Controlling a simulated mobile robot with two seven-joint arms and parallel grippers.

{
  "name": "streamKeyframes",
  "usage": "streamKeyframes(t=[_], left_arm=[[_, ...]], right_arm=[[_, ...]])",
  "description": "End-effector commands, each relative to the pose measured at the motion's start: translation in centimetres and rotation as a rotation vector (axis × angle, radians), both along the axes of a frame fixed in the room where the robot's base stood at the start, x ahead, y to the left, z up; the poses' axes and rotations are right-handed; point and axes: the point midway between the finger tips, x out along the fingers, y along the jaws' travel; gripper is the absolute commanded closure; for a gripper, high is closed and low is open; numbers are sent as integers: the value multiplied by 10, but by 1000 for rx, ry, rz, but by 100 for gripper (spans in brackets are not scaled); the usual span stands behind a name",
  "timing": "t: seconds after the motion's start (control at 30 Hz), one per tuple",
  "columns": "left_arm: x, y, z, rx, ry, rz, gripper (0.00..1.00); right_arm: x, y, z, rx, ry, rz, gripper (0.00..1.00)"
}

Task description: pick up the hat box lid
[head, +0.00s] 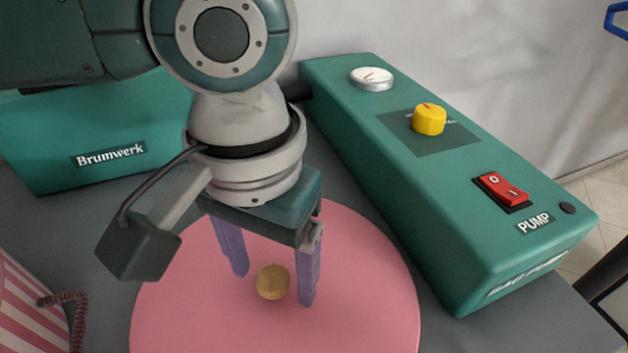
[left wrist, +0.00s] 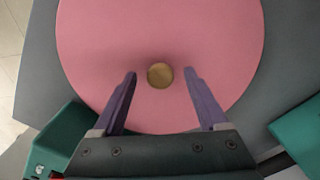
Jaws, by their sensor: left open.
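The hat box lid (head: 360,290) is a flat pink disc with a round tan knob (head: 273,282) on top. It lies on the grey table in the head view, and its pink top fills much of the left wrist view (left wrist: 110,45). My left gripper (head: 272,290) is open above the lid, with its two purple fingers pointing down on either side of the knob. In the left wrist view the knob (left wrist: 160,75) shows between the open fingertips (left wrist: 160,73), with clear gaps. I cannot tell the exact fingertip height. My right gripper is not in view.
A green pump unit (head: 440,170) with a gauge, yellow dial and red switch stands right of the lid. A green Brumwerk box (head: 60,165) stands behind at left. A pink-striped object (head: 25,310) with a braided cord is at the lower left. Grey table (head: 520,325) shows at lower right.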

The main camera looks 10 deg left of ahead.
Motion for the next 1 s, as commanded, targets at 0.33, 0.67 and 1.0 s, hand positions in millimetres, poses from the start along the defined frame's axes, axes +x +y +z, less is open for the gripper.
streamKeyframes(t=[0.33, 0.67, 1.0], left_arm=[[0, 0, -1, 0, -1, 0, 37], [0, 0, -1, 0, -1, 0, 74], [0, 0, 0, 0, -1, 0, 100]], right_arm=[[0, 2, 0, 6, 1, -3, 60], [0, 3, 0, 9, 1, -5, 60], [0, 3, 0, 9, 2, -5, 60]])
